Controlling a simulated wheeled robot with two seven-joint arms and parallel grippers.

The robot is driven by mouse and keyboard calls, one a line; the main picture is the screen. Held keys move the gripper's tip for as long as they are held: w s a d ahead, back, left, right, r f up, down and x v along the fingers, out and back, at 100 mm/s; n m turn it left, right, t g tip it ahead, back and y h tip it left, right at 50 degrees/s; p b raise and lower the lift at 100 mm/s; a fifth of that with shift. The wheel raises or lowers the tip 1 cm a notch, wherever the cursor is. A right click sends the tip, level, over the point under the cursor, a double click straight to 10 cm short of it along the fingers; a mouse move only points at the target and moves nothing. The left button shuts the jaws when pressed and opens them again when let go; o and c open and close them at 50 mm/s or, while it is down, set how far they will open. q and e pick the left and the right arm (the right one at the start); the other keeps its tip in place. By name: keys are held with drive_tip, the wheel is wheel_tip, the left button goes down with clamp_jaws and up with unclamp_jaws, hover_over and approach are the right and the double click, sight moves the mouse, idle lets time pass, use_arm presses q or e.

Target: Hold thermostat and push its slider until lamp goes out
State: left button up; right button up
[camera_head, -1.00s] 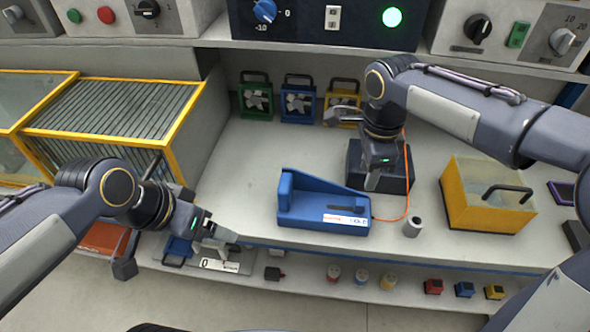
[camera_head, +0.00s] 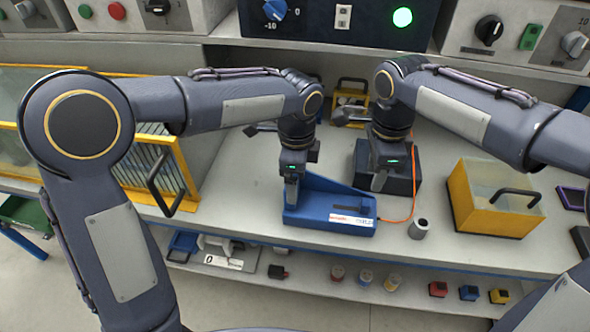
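The blue thermostat (camera_head: 325,216) lies on the bench, with a tall end at left and a dark slider (camera_head: 352,212) on its low right part. The lamp (camera_head: 402,17) on the dark panel glows green. My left gripper (camera_head: 291,192) points down at the thermostat's tall left end and covers part of it. Whether its fingers touch or grip that end cannot be told. My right gripper (camera_head: 379,181) points down just behind and right of the thermostat, in front of a dark box (camera_head: 403,180). Its finger opening is too small to tell.
An orange cable (camera_head: 414,185) runs near the dark box. A grey hollow cylinder (camera_head: 418,229) and a yellow bin with a clear lid (camera_head: 490,216) stand at right. A lower shelf (camera_head: 310,286) holds small items.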

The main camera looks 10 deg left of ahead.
use_arm(q)
wheel_tip(320, 180, down, 7)
drive_tip(key=shift+r, duration=0.2)
drive_tip(key=shift+c, duration=0.5)
